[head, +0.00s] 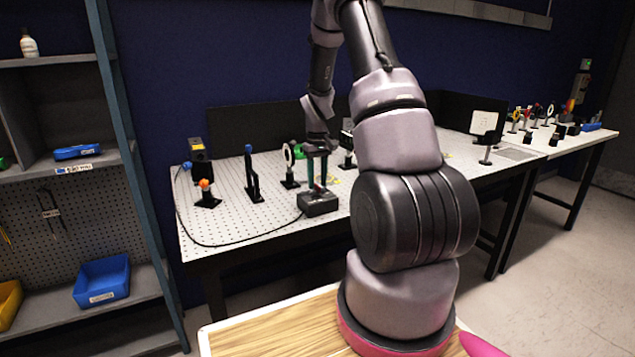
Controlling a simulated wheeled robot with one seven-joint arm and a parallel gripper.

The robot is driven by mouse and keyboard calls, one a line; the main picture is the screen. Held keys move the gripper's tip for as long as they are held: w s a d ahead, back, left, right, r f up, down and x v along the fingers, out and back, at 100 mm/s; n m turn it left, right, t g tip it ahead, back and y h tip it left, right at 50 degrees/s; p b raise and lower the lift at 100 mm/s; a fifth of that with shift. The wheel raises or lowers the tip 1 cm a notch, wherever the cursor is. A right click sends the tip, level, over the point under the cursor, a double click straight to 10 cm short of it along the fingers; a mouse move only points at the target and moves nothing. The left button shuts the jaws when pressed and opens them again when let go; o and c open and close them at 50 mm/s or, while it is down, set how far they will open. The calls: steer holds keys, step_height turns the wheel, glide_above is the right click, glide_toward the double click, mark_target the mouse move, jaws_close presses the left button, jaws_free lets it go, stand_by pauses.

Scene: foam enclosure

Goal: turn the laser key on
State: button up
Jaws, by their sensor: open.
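A dark grey control box (318,205) sits at the front edge of the white perforated optical table (225,225). A black cable runs from it along the table edge toward the laser housing (198,160) at the back left. My gripper (317,186) points down just above the box, with its two fingers apart. The key is too small to make out between or under the fingers. I cannot tell whether the fingertips touch the box or the key.
Near the gripper stand a ring mount (289,163), a black post with a blue top (250,172) and an orange-topped mount (205,193). A white screen (487,124) stands farther right. The shelf unit (130,170) is at the left.

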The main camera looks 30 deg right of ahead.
steer(key=shift+f, duration=0.3)
jaws_close()
